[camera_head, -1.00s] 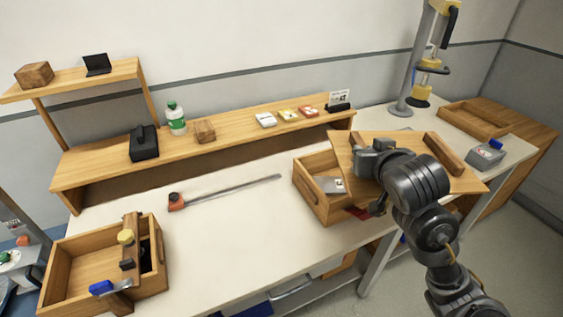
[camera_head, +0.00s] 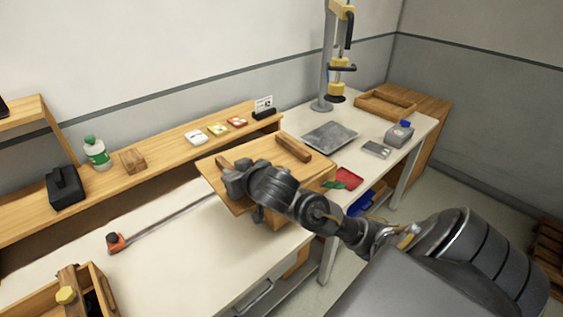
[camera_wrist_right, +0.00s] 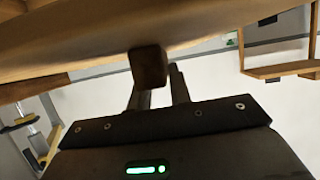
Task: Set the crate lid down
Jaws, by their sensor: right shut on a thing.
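The crate lid (camera_head: 262,158) is a flat light-wood panel with two darker wooden bars on top, seen near the middle of the head view. My right gripper (camera_head: 233,178) is shut on the bar at the lid's left end. In the right wrist view my right gripper (camera_wrist_right: 158,85) has its fingers at a dark wooden bar (camera_wrist_right: 148,68), with the lid's pale board (camera_wrist_right: 200,28) above. The wooden crate (camera_head: 290,232) is largely hidden under the lid and my arm. I cannot tell whether lid and crate touch. My left gripper is not in view.
A wooden tool crate (camera_head: 98,285) stands at lower left. A long tool with an orange end (camera_head: 116,242) lies on the bench.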

